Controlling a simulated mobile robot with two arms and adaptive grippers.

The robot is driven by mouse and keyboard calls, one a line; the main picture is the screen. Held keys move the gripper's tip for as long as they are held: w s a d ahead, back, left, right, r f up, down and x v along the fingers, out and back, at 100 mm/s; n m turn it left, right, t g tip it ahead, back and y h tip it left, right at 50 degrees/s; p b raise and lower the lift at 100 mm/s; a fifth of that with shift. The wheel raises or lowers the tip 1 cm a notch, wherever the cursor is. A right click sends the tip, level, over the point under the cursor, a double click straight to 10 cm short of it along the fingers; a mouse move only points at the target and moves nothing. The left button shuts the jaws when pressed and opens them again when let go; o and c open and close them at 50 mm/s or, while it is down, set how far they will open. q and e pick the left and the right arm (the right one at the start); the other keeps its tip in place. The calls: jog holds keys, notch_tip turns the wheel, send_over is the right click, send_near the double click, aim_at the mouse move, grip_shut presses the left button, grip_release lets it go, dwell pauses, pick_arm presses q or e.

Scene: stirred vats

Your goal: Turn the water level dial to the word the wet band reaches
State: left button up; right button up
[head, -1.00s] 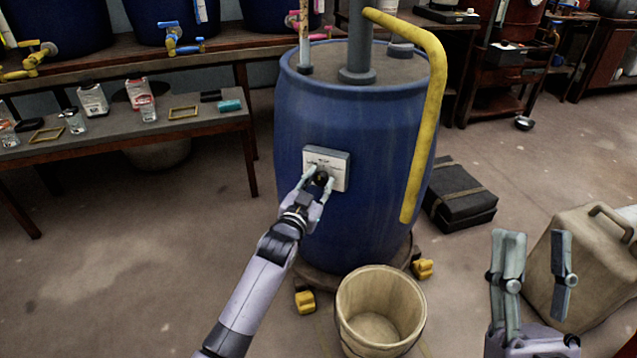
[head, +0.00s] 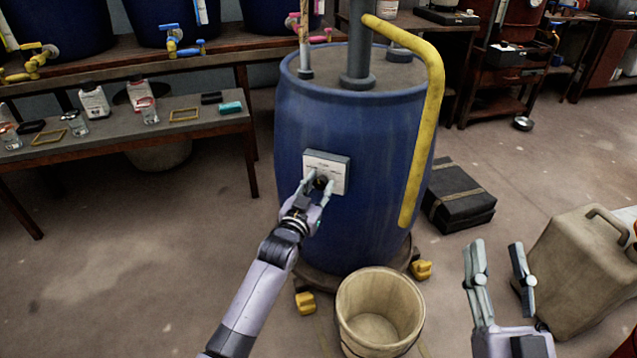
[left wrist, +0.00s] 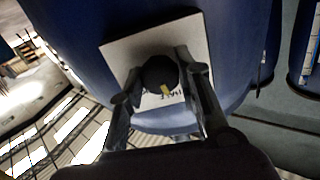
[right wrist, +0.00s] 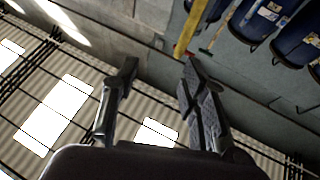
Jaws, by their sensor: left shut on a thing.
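A white dial plate (head: 338,165) with small print is fixed to the front of a blue barrel (head: 380,140). Its round black dial (left wrist: 158,72) shows a yellow mark in the left wrist view. My left gripper (head: 318,185) is shut on the dial, one finger on each side, partly hiding it and the plate. The words on the plate are too small or covered to read. A thin tan stick (head: 304,40) stands upright in a grey fitting on the barrel lid; I cannot make out a wet band on it. My right gripper (head: 497,250) is open and empty.
A yellow pipe (head: 418,150) runs down the barrel's right side. A wooden bucket (head: 379,275) stands in front, a beige canister (head: 570,260) at the right, and a black case (head: 460,205) behind. A bench (head: 200,128) with jars and packets is at the left.

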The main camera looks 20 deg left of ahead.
pick_arm(q)
jog(key=shift+r+n+p, duration=0.15)
jog(key=shift+n+p, duration=0.35)
jog(key=shift+p, duration=0.1)
jog(key=shift+n+p, duration=0.8)
jog(key=shift+n, duration=0.1)
pick_arm(e)
notch_tip(320, 180, down, 12)
jog(key=d+g+h, duration=0.2)
jog(key=g+h, duration=0.1)
jog(key=g, duration=0.5)
pick_arm(q)
jog(key=shift+n+p, duration=0.65)
jog(key=shift+n, duration=0.35)
jog(key=n+p, duration=0.1)
jog(key=n, duration=0.1)
jog(key=shift+n, duration=0.4)
jog(key=shift+n+p, duration=0.35)
jog(key=shift+n, duration=0.05)
pick_arm(e)
jog(key=s+d+f+g+h, duration=0.2)
jog(key=s+d+f+g, duration=0.2)
jog(key=s+f+g, duration=0.4)
jog(key=shift+s+d+f+m, duration=0.25)
jog(key=shift+s+f+m, duration=0.15)
jog(key=shift+s+f, duration=1.25)
jog(key=shift+s+r, duration=0.35)
pick_arm(q)
jog(key=o, duration=1.1)
jog(key=shift+o, duration=0.2)
